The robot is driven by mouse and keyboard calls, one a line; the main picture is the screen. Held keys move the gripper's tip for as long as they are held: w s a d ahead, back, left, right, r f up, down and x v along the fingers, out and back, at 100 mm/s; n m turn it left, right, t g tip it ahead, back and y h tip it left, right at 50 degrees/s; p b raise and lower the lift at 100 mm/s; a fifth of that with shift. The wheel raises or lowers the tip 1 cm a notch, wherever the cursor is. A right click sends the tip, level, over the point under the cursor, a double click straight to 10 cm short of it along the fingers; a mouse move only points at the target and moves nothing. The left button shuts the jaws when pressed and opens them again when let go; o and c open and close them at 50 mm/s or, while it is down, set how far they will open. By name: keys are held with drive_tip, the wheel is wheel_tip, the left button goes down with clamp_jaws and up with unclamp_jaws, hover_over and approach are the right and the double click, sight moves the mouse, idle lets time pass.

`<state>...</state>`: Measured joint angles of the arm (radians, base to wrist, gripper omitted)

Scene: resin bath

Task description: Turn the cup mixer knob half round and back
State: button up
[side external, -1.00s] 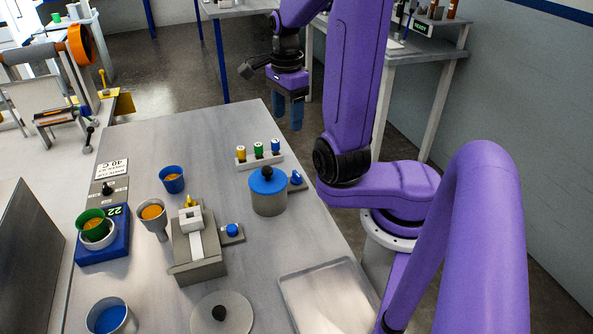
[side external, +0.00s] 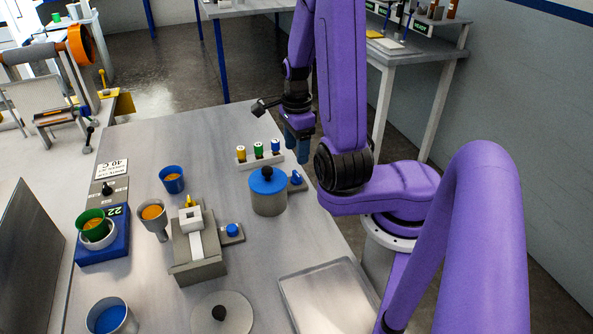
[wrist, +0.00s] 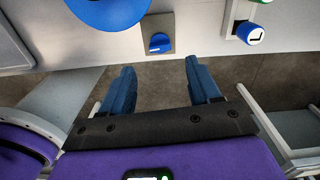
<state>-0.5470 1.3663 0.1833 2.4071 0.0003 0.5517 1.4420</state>
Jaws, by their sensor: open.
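A grey round pot with a blue lid (side external: 268,192) and a black top knob stands near the table's right edge. Beside it, on a small grey plate, is a blue knob (side external: 297,178); it also shows in the wrist view (wrist: 159,43) with a pale pointer line. A second blue knob (side external: 232,230) sits beside a grey block device (side external: 197,250). No label shows which is the cup mixer. My gripper (side external: 302,158) is open and empty, above and beyond the pot's knob. In the wrist view the fingertips (wrist: 159,68) are apart, with the knob ahead between them.
A rack with yellow, green and blue-topped bottles (side external: 259,156) stands just left of my gripper. A metal tray (side external: 329,295) lies at the front right. Cups and a blue scale (side external: 104,245) stand at the left. The far table surface is clear.

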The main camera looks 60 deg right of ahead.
sight(297, 173)
drive_tip(key=shift+f, duration=3.95)
drive_tip(key=c, duration=1.1)
drive_tip(key=shift+o, duration=0.3)
